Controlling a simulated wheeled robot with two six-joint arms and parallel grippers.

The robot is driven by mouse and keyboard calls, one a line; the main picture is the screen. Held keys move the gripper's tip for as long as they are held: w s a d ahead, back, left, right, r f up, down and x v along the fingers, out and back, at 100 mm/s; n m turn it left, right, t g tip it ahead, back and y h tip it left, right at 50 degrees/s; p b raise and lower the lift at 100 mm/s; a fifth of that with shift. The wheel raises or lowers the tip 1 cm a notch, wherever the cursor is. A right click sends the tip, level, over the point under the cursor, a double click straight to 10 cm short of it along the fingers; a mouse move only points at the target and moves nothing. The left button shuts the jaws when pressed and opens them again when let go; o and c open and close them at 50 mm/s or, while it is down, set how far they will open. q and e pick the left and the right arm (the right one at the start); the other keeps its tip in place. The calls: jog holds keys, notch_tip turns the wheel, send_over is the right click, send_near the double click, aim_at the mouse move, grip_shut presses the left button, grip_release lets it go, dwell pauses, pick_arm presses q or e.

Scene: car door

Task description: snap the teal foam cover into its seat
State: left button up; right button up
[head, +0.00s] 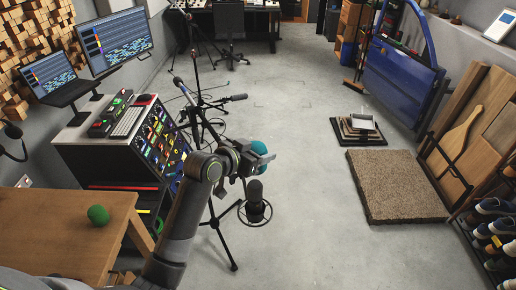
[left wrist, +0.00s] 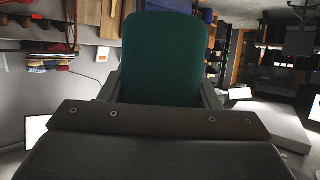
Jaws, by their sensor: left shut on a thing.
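The teal foam cover (head: 259,147) is at the end of my left arm, and it fills the upper middle of the left wrist view (left wrist: 165,58). My left gripper (head: 255,159) is shut on it, with a finger on each side. A dark microphone (head: 255,192) in a ring mount stands below the gripper in the head view. The cover appears apart from the microphone. I cannot tell the depth between them. No other seat for the cover can be made out. My right gripper is not in view.
A green foam ball (head: 97,214) lies on the wooden table (head: 55,232) at left. A mixing console (head: 165,140) and a boom stand (head: 200,110) are beyond my arm. A brown mat (head: 397,186) and a blue car door (head: 400,75) are at right. The middle floor is clear.

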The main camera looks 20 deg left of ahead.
pick_arm(q)
jog(key=b, duration=0.4)
send_over(257, 186)
jog(key=w, duration=0.2)
jog(key=shift+s+a+f, duration=0.1)
jog(key=shift+f, duration=1.35)
jog(key=shift+s+a+f, duration=0.1)
jog(key=shift+f, duration=1.35)
jog(key=shift+p, duration=0.75)
jog(key=shift+f+b, duration=3.05)
jog(key=shift+f, duration=1.15)
jog(key=o, duration=1)
jog(key=shift+w, duration=0.1)
jog(key=shift+o, duration=0.2)
jog(key=shift+r, duration=0.1)
